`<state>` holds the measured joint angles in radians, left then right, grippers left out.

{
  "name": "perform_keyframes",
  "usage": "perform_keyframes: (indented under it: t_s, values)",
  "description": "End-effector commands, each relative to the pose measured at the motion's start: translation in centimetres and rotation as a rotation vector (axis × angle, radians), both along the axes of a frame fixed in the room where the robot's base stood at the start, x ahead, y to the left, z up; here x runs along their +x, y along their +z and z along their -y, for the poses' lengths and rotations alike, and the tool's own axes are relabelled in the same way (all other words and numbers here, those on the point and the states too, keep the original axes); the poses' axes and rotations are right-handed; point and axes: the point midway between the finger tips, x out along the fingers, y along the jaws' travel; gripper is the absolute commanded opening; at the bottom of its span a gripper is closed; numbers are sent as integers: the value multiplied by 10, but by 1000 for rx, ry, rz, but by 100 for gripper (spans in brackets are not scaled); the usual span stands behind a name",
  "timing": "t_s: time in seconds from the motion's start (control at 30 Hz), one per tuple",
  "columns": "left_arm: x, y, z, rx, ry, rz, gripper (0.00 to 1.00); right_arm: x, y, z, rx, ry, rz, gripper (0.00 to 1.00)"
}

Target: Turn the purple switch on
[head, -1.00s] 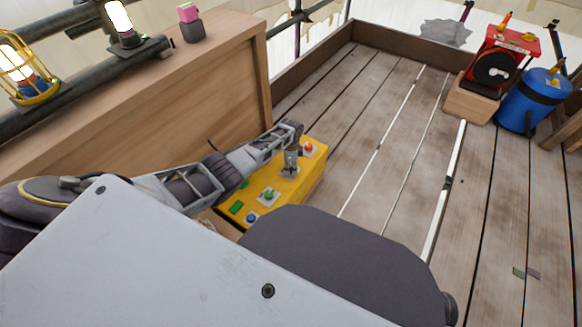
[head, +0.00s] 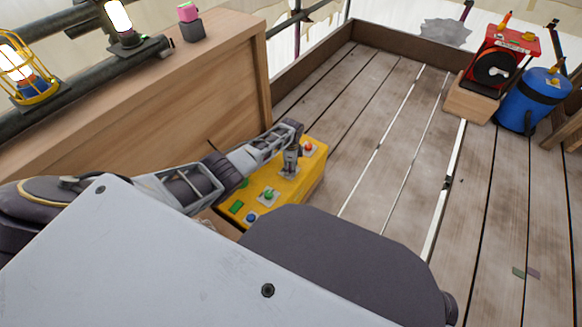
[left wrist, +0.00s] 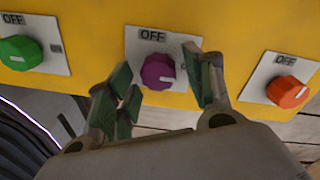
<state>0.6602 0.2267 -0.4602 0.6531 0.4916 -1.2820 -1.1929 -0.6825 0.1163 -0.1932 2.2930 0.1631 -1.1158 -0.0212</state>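The purple switch (left wrist: 158,72) is a round knob on a white plate marked OFF, on a yellow control box (head: 313,180). A white mark on the knob points to the right in the left wrist view. My left gripper (left wrist: 160,78) is open, with one finger on each side of the purple switch; I cannot tell whether either finger touches it. In the head view my left gripper (head: 290,160) is over the box and hides the purple switch. My right gripper is not in view.
A green knob (left wrist: 20,52) and an orange-red knob (left wrist: 287,91) flank the purple one, each on an OFF plate. In the head view a blue knob (head: 251,217) sits nearer. A wooden panel (head: 200,90) stands behind the box. The plank floor (head: 390,130) right of it is clear.

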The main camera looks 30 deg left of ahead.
Motion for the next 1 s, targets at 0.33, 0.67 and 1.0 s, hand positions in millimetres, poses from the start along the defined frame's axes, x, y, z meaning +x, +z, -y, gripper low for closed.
perform_keyframes:
  t_s: [0.33,0.67,1.0]
  values:
    - [0,0,0,0,1,0,54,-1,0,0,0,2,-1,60]
    - [1,10,0,-1,1,0,54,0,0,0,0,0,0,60]
    - [2,33,0,-1,1,1,54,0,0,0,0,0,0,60]
